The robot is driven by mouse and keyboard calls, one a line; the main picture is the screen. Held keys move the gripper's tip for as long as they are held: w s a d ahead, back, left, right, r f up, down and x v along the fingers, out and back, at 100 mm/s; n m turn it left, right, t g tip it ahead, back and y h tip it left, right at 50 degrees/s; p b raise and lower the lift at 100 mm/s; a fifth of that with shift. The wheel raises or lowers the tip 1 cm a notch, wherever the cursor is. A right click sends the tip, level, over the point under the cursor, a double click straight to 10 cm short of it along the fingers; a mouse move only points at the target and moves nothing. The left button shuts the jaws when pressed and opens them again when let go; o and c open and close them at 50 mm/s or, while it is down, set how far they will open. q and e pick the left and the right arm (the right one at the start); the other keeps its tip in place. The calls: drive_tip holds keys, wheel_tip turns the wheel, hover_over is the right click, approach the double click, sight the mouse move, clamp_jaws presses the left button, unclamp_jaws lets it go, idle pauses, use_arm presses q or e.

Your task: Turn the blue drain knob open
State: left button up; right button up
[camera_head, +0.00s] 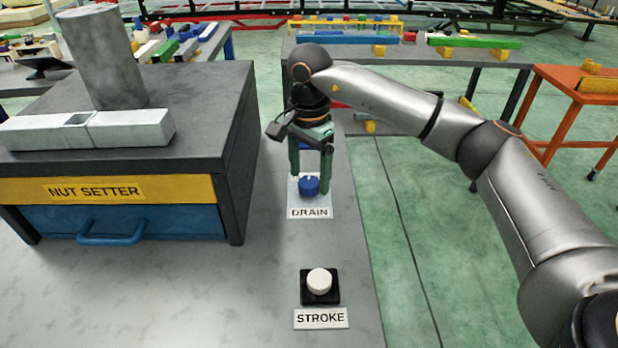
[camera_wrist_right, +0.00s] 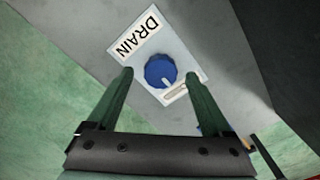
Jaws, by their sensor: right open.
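The blue drain knob (camera_head: 309,186) sits on a pale plate (camera_head: 296,200) above the DRAIN label (camera_head: 310,213) on the grey table. In the right wrist view the knob (camera_wrist_right: 160,71) is round with a pale pointer mark at its edge. My right gripper (camera_head: 311,175) points down over the knob with its green fingers apart. In the wrist view the open fingers (camera_wrist_right: 159,73) lie on either side of the knob, and a gap shows between them and it. I cannot tell the exact height of the fingertips. My left gripper is not in view.
A white button on a black base (camera_head: 319,283) stands in front, above the STROKE label (camera_head: 321,318). The dark NUT SETTER box (camera_head: 228,130) with a blue drawer (camera_head: 180,222) stands to the left. The table's right edge is close to the knob.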

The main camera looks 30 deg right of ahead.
drive_tip(key=shift+f, duration=0.75)
drive_tip(key=shift+c, duration=0.3)
clamp_jaws()
